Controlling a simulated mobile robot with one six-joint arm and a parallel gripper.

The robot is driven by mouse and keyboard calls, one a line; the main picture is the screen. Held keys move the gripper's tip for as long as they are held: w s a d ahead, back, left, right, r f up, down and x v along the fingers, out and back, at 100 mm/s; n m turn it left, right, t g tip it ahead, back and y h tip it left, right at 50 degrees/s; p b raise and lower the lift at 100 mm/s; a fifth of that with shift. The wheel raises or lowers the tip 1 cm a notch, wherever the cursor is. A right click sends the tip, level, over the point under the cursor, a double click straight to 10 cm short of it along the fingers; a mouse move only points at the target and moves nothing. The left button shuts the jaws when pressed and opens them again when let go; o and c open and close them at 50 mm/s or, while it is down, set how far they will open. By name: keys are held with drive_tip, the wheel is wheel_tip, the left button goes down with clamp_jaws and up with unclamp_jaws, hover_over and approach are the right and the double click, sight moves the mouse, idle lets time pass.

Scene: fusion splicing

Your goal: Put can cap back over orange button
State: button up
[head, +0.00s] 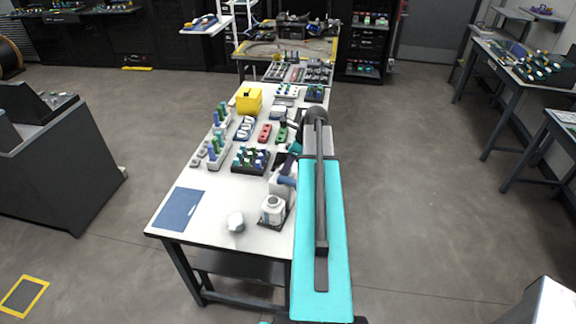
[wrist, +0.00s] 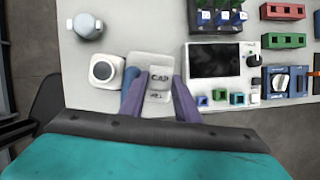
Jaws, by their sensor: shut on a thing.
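My gripper (wrist: 158,88) has its two blue-purple fingers on either side of a pale grey-white piece (wrist: 151,67) with small dark markings. It is shut on this piece; I cannot tell for sure whether it is the can cap. To its left in the wrist view is a white container (wrist: 105,69) with a dark ring on top. The container also stands upright in the head view (head: 272,209), near the table's right edge. A pale rounded object (head: 235,222) sits left of it, also in the wrist view (wrist: 87,25). No orange button shows.
In the wrist view a dark-screened device (wrist: 214,60) is right of my gripper. The table's front between mat and rounded object is clear.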

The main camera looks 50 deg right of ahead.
drive_tip(key=shift+f, duration=0.35)
idle(0.4)
drive_tip(key=o, duration=1.1)
drive_tip(key=shift+c, duration=0.2)
drive_tip(key=shift+r+p, duration=1.2)
drive_tip(key=shift+r, duration=1.8)
